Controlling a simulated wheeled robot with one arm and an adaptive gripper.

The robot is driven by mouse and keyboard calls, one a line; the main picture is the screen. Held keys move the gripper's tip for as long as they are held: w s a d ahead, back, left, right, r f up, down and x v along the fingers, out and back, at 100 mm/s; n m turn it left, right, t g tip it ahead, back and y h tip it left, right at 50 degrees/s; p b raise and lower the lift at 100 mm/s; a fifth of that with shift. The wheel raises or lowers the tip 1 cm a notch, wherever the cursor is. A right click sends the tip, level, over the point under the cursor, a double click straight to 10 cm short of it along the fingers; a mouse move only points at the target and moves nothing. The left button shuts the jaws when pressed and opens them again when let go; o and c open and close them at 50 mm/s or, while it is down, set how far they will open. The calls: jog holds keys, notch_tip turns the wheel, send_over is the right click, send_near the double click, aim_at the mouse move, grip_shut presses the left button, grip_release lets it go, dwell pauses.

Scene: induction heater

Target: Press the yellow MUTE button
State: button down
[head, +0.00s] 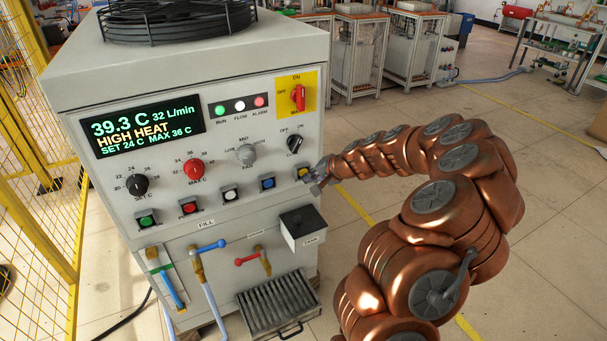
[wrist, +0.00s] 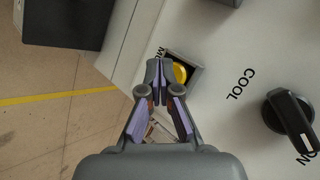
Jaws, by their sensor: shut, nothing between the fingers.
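The yellow MUTE button (wrist: 180,73) sits in a square grey housing on the panel, with its label partly hidden by my fingers. In the head view the yellow button (head: 302,171) is the rightmost of the lower row, mostly covered by my gripper. My gripper (head: 317,180) reaches in from the right, close to the panel face. In the wrist view my gripper (wrist: 160,68) is shut and empty, its fingertips over the left side of the button. I cannot tell whether the fingertips touch the button.
The COOL knob (wrist: 290,115) lies to the right in the wrist view. The blue button (head: 267,183) is left of the yellow one. A box with a black lid (head: 303,228) juts out below. The display (head: 147,127) reads HIGH HEAT. A yellow mesh fence (head: 45,200) stands left.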

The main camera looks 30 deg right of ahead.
jog(key=shift+s+a, duration=0.1)
jog(key=shift+s, duration=0.25)
jog(key=shift+s, duration=0.1)
jog(key=shift+s+a+b, duration=0.2)
jog(key=shift+s+b, duration=0.4)
jog(key=shift+s, duration=1.8)
jog(key=s+a+b, duration=0.1)
jog(key=s+b, duration=0.4)
jog(key=s, duration=0.6)
jog(key=shift+b, duration=0.4)
